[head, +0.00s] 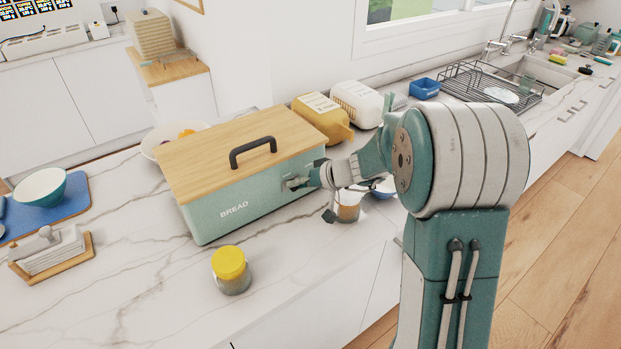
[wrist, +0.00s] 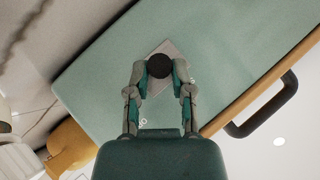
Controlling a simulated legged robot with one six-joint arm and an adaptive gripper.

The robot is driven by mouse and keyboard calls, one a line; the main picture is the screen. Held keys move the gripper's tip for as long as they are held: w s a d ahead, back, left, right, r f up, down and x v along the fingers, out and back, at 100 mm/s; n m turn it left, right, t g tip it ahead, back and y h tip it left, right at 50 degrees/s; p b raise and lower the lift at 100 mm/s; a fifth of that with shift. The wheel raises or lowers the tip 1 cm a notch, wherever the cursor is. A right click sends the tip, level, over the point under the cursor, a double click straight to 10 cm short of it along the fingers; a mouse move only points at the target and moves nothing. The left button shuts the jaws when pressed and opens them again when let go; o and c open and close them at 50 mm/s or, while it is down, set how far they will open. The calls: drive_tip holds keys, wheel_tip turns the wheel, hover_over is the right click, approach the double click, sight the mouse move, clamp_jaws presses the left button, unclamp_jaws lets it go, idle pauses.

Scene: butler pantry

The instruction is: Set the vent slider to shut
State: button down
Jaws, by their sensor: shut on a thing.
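The green bread box (head: 240,213) with a wooden lid and black handle stands on the marble counter. On its right-hand end is the vent slider, a grey plate (wrist: 177,50) with a round black knob (wrist: 159,66). My gripper (head: 312,178) reaches this end from the right in the head view and largely hides the slider there. In the wrist view my gripper (wrist: 159,76) has one finger on each side of the knob, shut on it. Part of a marking shows on the plate near the right finger, too small to read.
A jar with a yellow lid (head: 231,270) stands in front of the box. Another jar (head: 347,206) stands below my gripper. A mustard container (head: 322,118) and a white one (head: 355,103) stand behind. Bare counter lies left of the yellow-lidded jar.

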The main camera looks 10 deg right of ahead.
drive_tip(key=shift+a, duration=0.1)
drive_tip(key=c, duration=0.7)
unclamp_jaws()
drive_tip(key=shift+c, duration=0.2)
drive_tip(key=shift+o, duration=1.3)
drive_tip(key=shift+a, duration=0.1)
drive_tip(key=v, duration=1.1)
drive_tip(key=shift+s+d, duration=0.3)
drive_tip(key=shift+r, duration=0.2)
